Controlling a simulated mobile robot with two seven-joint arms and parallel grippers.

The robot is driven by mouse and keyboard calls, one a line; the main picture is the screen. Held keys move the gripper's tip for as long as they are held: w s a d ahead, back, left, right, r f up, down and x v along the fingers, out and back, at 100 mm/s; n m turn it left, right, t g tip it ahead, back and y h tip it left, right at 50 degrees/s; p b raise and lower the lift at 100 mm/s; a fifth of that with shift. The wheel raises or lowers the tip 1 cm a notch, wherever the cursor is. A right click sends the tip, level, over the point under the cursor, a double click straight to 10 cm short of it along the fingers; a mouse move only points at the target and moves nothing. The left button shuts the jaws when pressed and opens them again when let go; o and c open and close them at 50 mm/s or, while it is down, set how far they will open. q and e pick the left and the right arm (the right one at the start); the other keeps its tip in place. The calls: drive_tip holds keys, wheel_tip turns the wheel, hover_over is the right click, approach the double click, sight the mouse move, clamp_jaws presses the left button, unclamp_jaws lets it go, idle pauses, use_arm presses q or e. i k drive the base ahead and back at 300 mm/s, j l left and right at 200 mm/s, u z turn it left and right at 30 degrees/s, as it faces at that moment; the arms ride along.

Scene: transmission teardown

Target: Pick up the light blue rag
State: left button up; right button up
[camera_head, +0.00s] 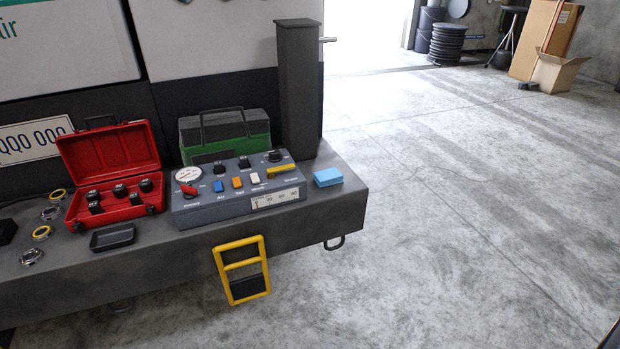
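The light blue rag (327,177) lies as a small folded block on the right end of the dark grey bench (345,205), near its corner. It is right of the grey control box (238,188) and apart from it. Nothing covers the rag. Neither my left nor my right gripper shows in the head view. A small dark piece with an orange edge at the bottom right corner is too cut off to identify.
An open red case (110,150), a small black tray (112,237), several rings and a green toolbox (225,135) share the bench. A dark post (298,85) stands behind the rag. A yellow frame (241,268) hangs in front. The floor to the right is clear.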

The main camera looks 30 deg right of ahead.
sight(328, 177)
drive_tip(key=i+l+u, duration=0.15)
drive_tip(key=l+u, duration=0.75)
drive_tip(key=l, duration=0.15)
drive_tip(key=l+u, duration=0.45)
drive_tip(key=l, duration=0.15)
